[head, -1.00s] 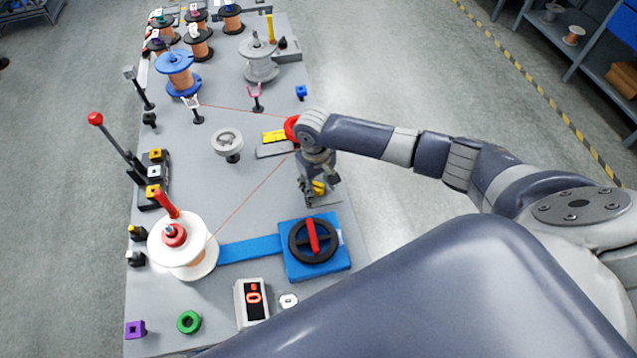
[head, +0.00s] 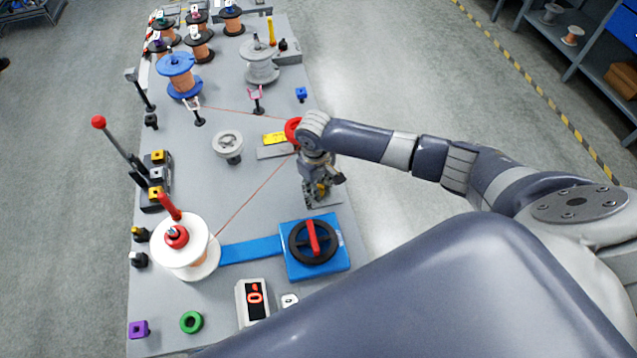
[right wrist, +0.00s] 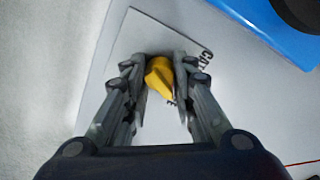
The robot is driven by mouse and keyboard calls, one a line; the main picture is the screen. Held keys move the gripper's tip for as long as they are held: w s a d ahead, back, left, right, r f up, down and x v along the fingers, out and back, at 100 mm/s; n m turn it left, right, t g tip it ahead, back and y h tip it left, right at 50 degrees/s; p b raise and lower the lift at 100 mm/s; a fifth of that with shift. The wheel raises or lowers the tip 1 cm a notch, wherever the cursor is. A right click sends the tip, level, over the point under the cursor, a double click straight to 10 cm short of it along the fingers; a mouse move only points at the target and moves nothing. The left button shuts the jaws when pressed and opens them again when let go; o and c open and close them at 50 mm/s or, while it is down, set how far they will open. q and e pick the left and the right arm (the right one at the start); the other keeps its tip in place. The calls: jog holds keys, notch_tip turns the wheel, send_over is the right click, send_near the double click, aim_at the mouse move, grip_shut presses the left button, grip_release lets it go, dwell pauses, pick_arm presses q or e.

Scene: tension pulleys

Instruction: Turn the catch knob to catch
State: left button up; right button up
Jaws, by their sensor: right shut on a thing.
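The catch knob (right wrist: 159,78) is yellow and sits on a light plate (right wrist: 140,30) with partly hidden black lettering that begins "CAT". In the right wrist view my right gripper (right wrist: 160,72) has one finger on each side of the knob and is shut on it. In the head view my right gripper (head: 321,192) points down at the plate near the table's right edge, and it hides most of the knob. My left gripper is not in view.
A blue box with a black wheel and red handle (head: 313,237) stands just in front of the gripper. A thin red wire runs from the white spool (head: 203,248) to a red pulley (head: 292,128) beside my arm. Floor lies free to the right.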

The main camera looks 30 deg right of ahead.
jog(key=n+p, duration=0.1)
jog(key=n, duration=0.1)
jog(key=shift+r+n, duration=0.15)
jog(key=shift+n, duration=0.25)
jog(key=n+p, duration=0.1)
jog(key=n, duration=0.1)
jog(key=shift+n, duration=0.3)
jog(key=n+p, duration=0.1)
jog(key=n, duration=0.2)
jog(key=shift+n+p, duration=0.3)
jog(key=shift+n, duration=1.4)
jog(key=o, duration=1.1)
jog(key=r, duration=1.1)
jog(key=shift+s+r, duration=0.35)
jog(key=shift+r, duration=0.05)
